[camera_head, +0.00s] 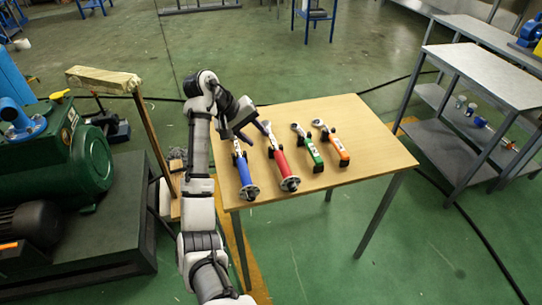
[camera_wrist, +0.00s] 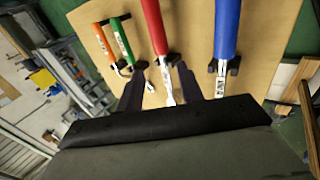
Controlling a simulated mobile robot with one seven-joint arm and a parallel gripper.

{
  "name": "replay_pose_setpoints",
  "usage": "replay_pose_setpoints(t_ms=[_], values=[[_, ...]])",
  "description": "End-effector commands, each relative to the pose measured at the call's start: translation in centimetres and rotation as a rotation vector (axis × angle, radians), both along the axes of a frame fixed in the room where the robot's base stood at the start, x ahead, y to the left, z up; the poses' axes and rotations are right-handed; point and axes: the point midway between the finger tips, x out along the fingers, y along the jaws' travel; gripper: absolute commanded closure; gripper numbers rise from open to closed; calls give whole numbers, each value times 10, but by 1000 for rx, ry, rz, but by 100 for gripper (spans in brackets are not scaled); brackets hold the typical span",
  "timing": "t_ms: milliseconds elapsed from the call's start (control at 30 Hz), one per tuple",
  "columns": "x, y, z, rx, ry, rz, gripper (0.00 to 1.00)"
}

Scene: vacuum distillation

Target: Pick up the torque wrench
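Several wrench-like tools lie side by side on a wooden table (camera_head: 330,115). They are a blue-handled tool (camera_head: 243,172), a red-handled tool (camera_head: 281,165), a green-handled tool (camera_head: 309,149) and an orange-handled tool (camera_head: 335,143). I cannot tell for sure which is the torque wrench; blue and red are longer, with round end knobs. My gripper (camera_head: 257,132) is above the head end of the red tool. In the wrist view, my open gripper (camera_wrist: 162,76) has the red tool (camera_wrist: 154,25) lined up between its fingers, its metal neck showing there. No grip shows.
The blue tool (camera_wrist: 227,30) lies close beside in the wrist view. A green machine (camera_head: 85,160) with a wooden-topped post (camera_head: 105,79) stands left of my arm. A grey metal bench (camera_head: 485,75) stands to the right. The table's right part is clear.

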Motion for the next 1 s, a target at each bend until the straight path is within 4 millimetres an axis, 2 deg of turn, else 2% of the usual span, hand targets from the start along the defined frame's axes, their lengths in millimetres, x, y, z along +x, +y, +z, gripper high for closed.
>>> replay_pose_setpoints(t_ms=[167, 367, 733, 1000], values=[[1, -13, -19, -2, 18, -12, 63], [8, -34, -53, -2, 17, -11, 63], [16, -51, -79, 0, 15, -7, 63], [25, -72, -109, 2, 15, -7, 63]])
